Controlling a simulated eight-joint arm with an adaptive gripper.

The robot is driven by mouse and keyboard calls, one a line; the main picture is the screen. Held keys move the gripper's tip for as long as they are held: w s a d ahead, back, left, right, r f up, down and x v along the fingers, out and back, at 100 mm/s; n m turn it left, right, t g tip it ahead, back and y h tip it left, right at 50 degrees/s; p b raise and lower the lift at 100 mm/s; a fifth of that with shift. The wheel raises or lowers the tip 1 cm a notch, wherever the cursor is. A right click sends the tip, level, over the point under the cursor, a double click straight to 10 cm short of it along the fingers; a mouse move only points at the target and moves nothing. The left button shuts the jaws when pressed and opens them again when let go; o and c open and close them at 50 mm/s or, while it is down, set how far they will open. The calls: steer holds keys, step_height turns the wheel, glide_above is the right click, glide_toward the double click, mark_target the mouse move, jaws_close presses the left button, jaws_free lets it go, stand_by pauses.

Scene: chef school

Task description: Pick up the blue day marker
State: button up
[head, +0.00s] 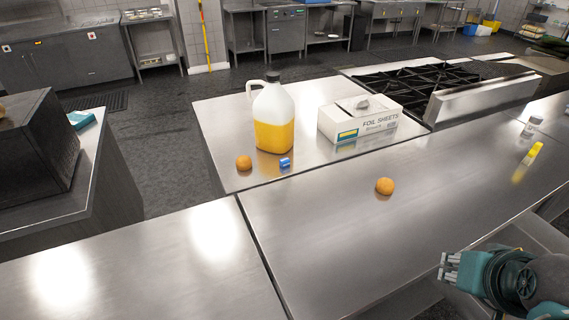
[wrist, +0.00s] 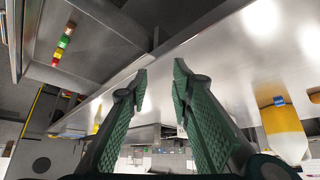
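The blue day marker (head: 285,164) is a small blue block on the steel counter, just in front of the jug of orange liquid (head: 274,122) and right of an orange (head: 244,163). In the wrist view a small blue patch (wrist: 279,101) against the jug appears to be the same marker. My gripper (head: 449,267) is at the lower right of the head view, well away from the marker and nearer the front edge. In the wrist view its two green fingers (wrist: 160,74) are apart with nothing between them.
A foil sheets box (head: 360,121) stands right of the jug, with a gas stove (head: 435,82) behind. Another orange (head: 385,186) lies mid-counter. A yellow bottle (head: 532,153) and a small jar (head: 531,126) stand at the right. The front-left counter is clear.

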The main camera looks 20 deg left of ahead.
steer(key=shift+r, duration=0.1)
stand_by(0.3)
steer(key=w+a+r+n+g+p, duration=0.1)
steer(key=w+a+r+n+p, duration=0.3)
steer(key=w+a, duration=0.35)
steer(key=w+a+r+n+g+p, duration=0.1)
steer(key=w+a+r+n+p, duration=0.15)
steer(key=w+a+n, duration=0.45)
steer(key=w+a+r+n+g+p, duration=0.1)
steer(key=w+a+r+n+p, duration=0.25)
steer(key=w+a, duration=0.4)
steer(key=w+a+f+n+h+p, duration=0.1)
steer(key=w+a+f+n+p, duration=0.1)
steer(key=a, duration=0.8)
steer(key=w+a+f+n+h+p, duration=0.1)
steer(key=w+a+f+n+p, duration=0.2)
steer(key=a, duration=0.8)
steer(key=w+a+f+n+p, duration=0.3)
steer(key=w+a+f+n, duration=0.2)
steer(key=a+n, duration=0.3)
steer(key=shift+w+a+f+g+h, duration=0.2)
steer(key=shift+a+f, duration=0.1)
steer(key=shift+a, duration=0.3)
steer(key=shift+w+a+f+g+h, duration=0.2)
steer(key=shift+a+f, duration=0.05)
steer(key=shift+a, duration=0.3)
steer(key=shift+a+f+n+p, duration=0.3)
steer(key=shift+a+f+n, duration=0.05)
steer(key=shift+a, duration=0.1)
